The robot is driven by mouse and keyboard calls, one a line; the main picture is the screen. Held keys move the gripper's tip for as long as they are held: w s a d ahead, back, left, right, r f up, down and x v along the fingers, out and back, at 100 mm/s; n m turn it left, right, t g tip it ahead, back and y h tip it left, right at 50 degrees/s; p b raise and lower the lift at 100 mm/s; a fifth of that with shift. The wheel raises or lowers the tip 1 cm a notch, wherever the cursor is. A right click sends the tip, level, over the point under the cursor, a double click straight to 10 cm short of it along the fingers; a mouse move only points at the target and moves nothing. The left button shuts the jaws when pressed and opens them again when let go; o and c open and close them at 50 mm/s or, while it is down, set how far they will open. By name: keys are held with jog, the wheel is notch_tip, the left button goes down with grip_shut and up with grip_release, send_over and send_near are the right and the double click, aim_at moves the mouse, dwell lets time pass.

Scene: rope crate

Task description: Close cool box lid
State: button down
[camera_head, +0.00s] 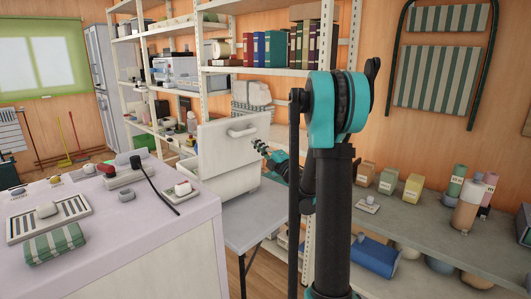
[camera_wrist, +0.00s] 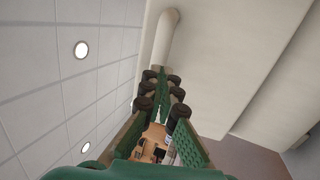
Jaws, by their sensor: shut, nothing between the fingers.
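The cool box (camera_head: 238,184) is a pale box on a grey folding table. Its lid (camera_head: 218,150) stands up, open, with a curved handle (camera_head: 243,132) on the face toward the head camera. My gripper (camera_head: 258,145) is at the right part of the lid, below and right of the handle. In the wrist view the gripper (camera_wrist: 160,78) is shut and empty, its fingers pointing up the picture. The pale lid (camera_wrist: 235,45) fills the right side there, and the rounded handle (camera_wrist: 162,40) lies just beyond the fingertips. I cannot tell whether they touch.
A lilac-topped counter (camera_head: 135,215) with a striped cloth (camera_head: 54,242) and small items stands at the front left. The grey folding table (camera_head: 246,222) has bare room in front of the box. Shelves (camera_head: 275,72) with binders rise behind it. A grey bench (camera_head: 430,238) with bottles is at right.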

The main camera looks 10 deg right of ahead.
jog(key=shift+x, duration=1.85)
jog(key=shift+r, duration=0.1)
